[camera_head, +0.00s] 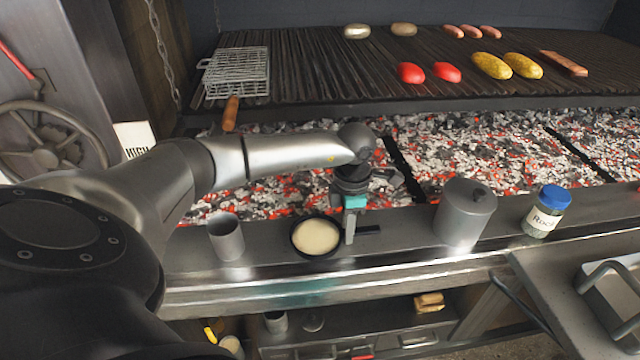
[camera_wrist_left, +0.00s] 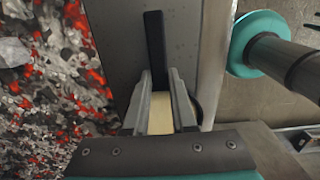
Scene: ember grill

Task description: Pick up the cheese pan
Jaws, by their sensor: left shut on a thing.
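The cheese pan (camera_head: 318,257) is a small round black pan filled with pale cream cheese, on the steel ledge in front of the coals. Its black handle (camera_head: 369,230) points right. My left gripper (camera_head: 349,238) comes down from above at the handle, close to the pan's right side, and is shut on the handle. In the left wrist view the fingers (camera_wrist_left: 162,78) stand on either side of the handle (camera_wrist_left: 154,45), with pale cheese (camera_wrist_left: 161,118) between them. I cannot tell whether the pan touches the ledge. My right gripper is not in view.
A metal cup (camera_head: 227,238) stands left of the pan. A lidded steel pot (camera_head: 464,214) and a blue-capped jar (camera_head: 545,212) stand right. Glowing coals (camera_head: 480,150) lie behind the ledge. A grill (camera_head: 330,70) holds vegetables, sausages and a wire basket (camera_head: 237,75).

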